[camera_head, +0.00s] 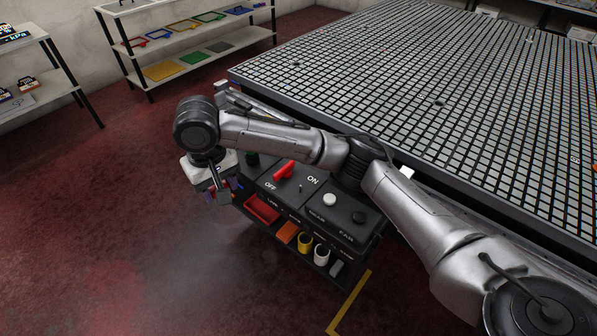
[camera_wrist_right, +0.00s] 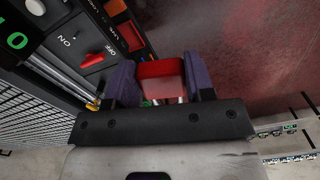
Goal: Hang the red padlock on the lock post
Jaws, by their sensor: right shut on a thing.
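The red padlock (camera_wrist_right: 162,80) is between the two purple fingers of my right gripper (camera_wrist_right: 164,84) in the right wrist view. My right gripper (camera_head: 222,190) is shut on it, beside the left end of the black control cabinet (camera_head: 340,226). In the head view the padlock is hidden or too small to make out. The cabinet top has a red lever (camera_head: 284,170) between the OFF and ON labels. A small thin post (camera_head: 300,188) stands near the lever; I cannot tell whether it is the lock post. My left gripper is not in view.
The cabinet front has a red bin (camera_head: 262,210), an orange block (camera_head: 287,232), and yellow and white rolls. A white knob (camera_head: 329,200) and a black knob are on its top. The large grid table (camera_head: 440,100) stands behind. Open floor lies at the left.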

